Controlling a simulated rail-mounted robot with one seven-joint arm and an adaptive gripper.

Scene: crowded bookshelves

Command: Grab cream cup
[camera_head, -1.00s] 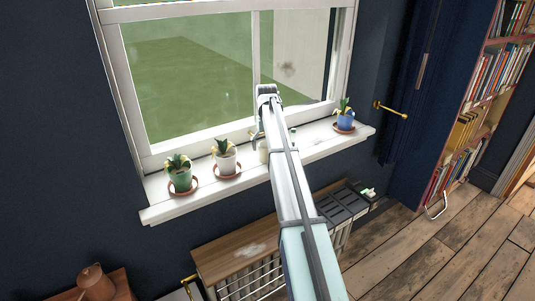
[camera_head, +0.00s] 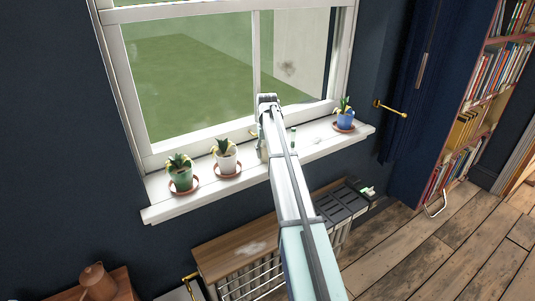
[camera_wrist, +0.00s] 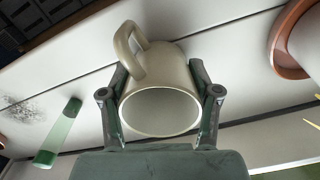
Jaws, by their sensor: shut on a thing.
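The cream cup (camera_wrist: 165,88) is in the middle of the wrist view, with its open mouth facing the camera and its handle at the upper left. My gripper (camera_wrist: 160,85) has one finger on each side of the cup, shut on its outer wall. The inside of the cup looks empty. In the head view my arm covers most of the gripper and cup over the white window sill (camera_head: 318,141). I cannot tell whether the cup touches the sill.
A green pot (camera_head: 181,180) and a white pot (camera_head: 227,161) stand on saucers left of my arm. A blue pot (camera_head: 345,119) stands at the right end. A small green item (camera_wrist: 58,135) lies near the cup. The window (camera_head: 190,75) is behind.

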